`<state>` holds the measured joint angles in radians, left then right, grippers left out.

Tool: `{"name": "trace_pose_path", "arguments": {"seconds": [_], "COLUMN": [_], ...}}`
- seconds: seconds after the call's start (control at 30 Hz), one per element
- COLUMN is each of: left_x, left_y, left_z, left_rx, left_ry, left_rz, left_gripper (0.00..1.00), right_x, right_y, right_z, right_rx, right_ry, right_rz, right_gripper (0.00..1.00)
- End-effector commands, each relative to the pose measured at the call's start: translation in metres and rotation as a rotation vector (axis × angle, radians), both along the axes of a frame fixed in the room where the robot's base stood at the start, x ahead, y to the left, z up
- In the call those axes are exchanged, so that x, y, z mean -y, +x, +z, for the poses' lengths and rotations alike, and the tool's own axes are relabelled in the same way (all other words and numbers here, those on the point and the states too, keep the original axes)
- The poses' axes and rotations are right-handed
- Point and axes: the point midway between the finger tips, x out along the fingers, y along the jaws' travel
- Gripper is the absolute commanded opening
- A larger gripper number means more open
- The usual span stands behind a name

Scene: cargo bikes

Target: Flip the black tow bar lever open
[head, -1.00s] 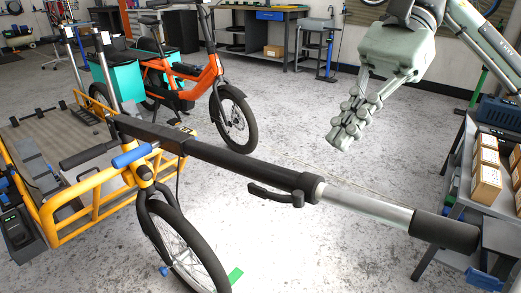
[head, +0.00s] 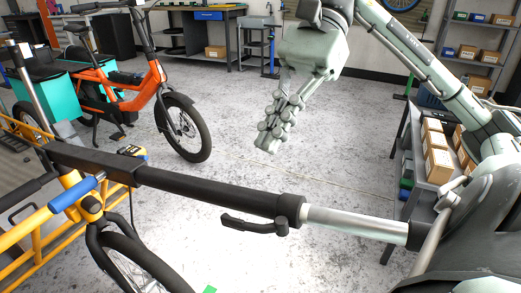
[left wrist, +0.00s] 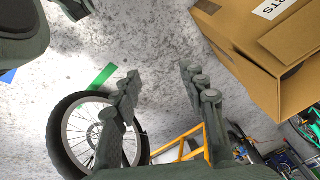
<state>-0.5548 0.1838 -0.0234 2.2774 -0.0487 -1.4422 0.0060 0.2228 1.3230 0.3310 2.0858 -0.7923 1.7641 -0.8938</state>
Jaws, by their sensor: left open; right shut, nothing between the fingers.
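The black tow bar (head: 205,190) crosses the head view from left to right, with a silver tube (head: 355,222) sliding out of its black collar. The black lever (head: 246,225) sits under the collar, its free end pointing left, roughly along the bar. A narrow gap shows between lever and bar. My right gripper (head: 268,141) is shut and empty, fingers pointing down, above the lever in the picture and apart from it. My left gripper is out of the head view; in the left wrist view (left wrist: 159,76) it is open with nothing between its fingers.
A yellow cargo bike (head: 20,240) with a front wheel stands at lower left, an orange bike (head: 125,85) behind it. A table with cardboard boxes (head: 437,160) is at right. A large cardboard box (left wrist: 265,60) fills the left wrist view's upper right. Open floor lies beyond the bar.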

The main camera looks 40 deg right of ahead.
Motion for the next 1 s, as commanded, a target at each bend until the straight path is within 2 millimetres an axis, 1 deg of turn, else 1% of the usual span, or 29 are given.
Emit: {"name": "trace_pose_path", "arguments": {"seconds": [0.03, 0.23, 0.4, 0.5, 0.7, 1.0], "left_x": [0.000, 0.001, 0.000, -0.001, -0.001, -0.001], "left_y": [0.001, 0.005, 0.005, 0.005, 0.006, 0.008], "left_z": [0.000, 0.003, -0.005, -0.011, -0.014, -0.012], "left_rx": [0.002, 0.016, 0.004, 0.001, -0.001, 0.003], "left_ry": [0.000, -0.003, -0.003, -0.004, -0.004, -0.004], "left_rz": [0.000, -0.003, -0.003, -0.004, -0.004, -0.005], "left_gripper": [0.43, 0.43, 0.43, 0.43, 0.43, 0.43], "right_x": [-0.007, -0.033, -0.050, -0.056, -0.060, -0.059], "right_y": [-0.002, -0.006, -0.008, -0.008, -0.008, -0.008], "right_z": [-0.007, -0.033, -0.050, -0.057, -0.061, -0.060], "right_rx": [-0.002, -0.004, -0.003, -0.002, 0.001, 0.000], "right_ry": [0.002, 0.000, 0.001, 0.002, 0.002, 0.002], "right_rz": [0.004, 0.003, 0.001, 0.002, 0.000, 0.001], "right_gripper": [0.00, 0.00, 0.00, 0.00, 0.00, 0.00]}}
